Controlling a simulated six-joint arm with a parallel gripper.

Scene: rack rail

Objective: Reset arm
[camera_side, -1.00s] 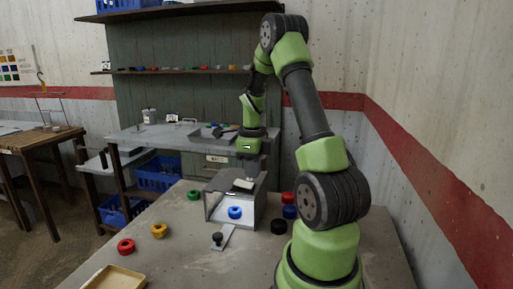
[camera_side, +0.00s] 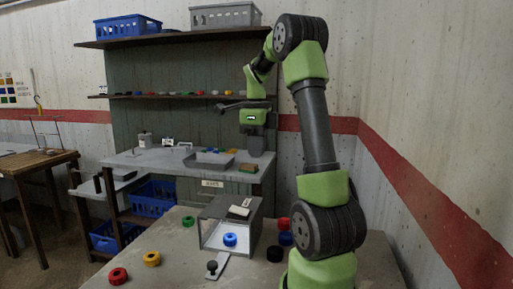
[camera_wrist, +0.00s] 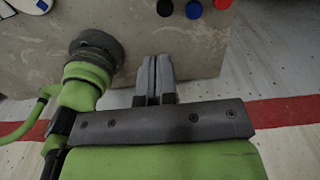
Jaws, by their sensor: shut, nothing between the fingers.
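My gripper (camera_side: 256,147) is raised well above the table, in front of the back workbench as the side view sees it. In the wrist view its two fingers (camera_wrist: 155,80) lie together with nothing between them. A metal box (camera_side: 228,222) with an open front stands on the table below and to the left of my gripper. A small pale block (camera_side: 240,211) lies on top of the box. A flat strip with a black knob (camera_side: 212,268) sticks out in front.
Red (camera_side: 283,223), blue (camera_side: 286,239) and black (camera_side: 275,254) pieces lie right of the box; green (camera_side: 188,221), yellow (camera_side: 152,259) and red (camera_side: 118,276) ones lie left. Behind stands a workbench (camera_side: 135,160) with a tray (camera_side: 209,161). The air around my gripper is clear.

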